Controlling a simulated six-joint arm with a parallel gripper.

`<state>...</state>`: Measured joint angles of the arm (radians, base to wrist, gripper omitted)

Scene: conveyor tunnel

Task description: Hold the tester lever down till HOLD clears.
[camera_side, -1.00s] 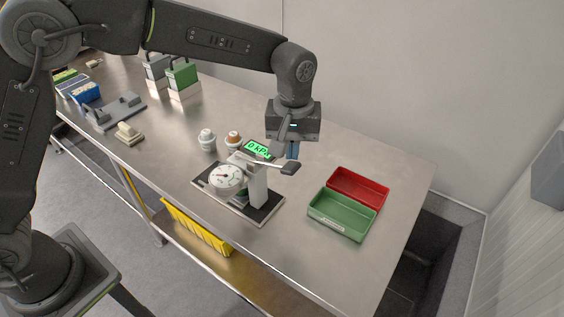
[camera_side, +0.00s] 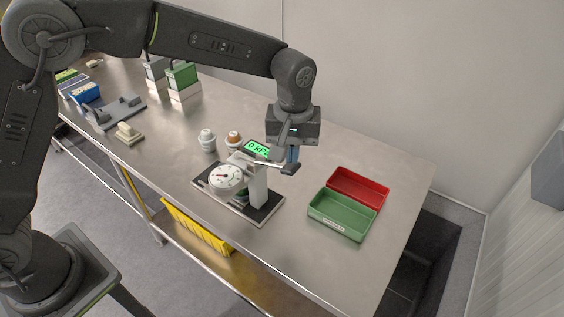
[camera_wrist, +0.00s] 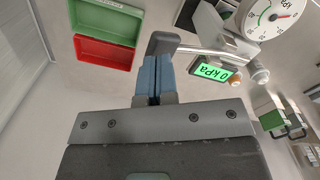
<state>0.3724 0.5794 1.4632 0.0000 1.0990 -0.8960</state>
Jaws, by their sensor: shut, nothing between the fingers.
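The tester (camera_side: 258,188) stands on a dark base plate on the table, with a round white gauge (camera_side: 226,177) and a green display (camera_side: 257,149) that reads 0 kPa. Its lever ends in a dark handle (camera_side: 290,168) and sticks out to the right. My gripper (camera_side: 293,155) is shut and empty, with its blue fingers just behind the lever handle in the side view. In the wrist view the blue fingertips (camera_wrist: 154,62) are close to the dark handle (camera_wrist: 162,43); I cannot tell whether they touch it. The gauge also shows in the wrist view (camera_wrist: 267,14).
A red bin (camera_side: 358,187) and a green bin (camera_side: 341,214) sit right of the tester. Two small capped items (camera_side: 207,139) stand behind it. A grey fixture (camera_side: 117,111) and green and grey boxes (camera_side: 181,76) are farther left.

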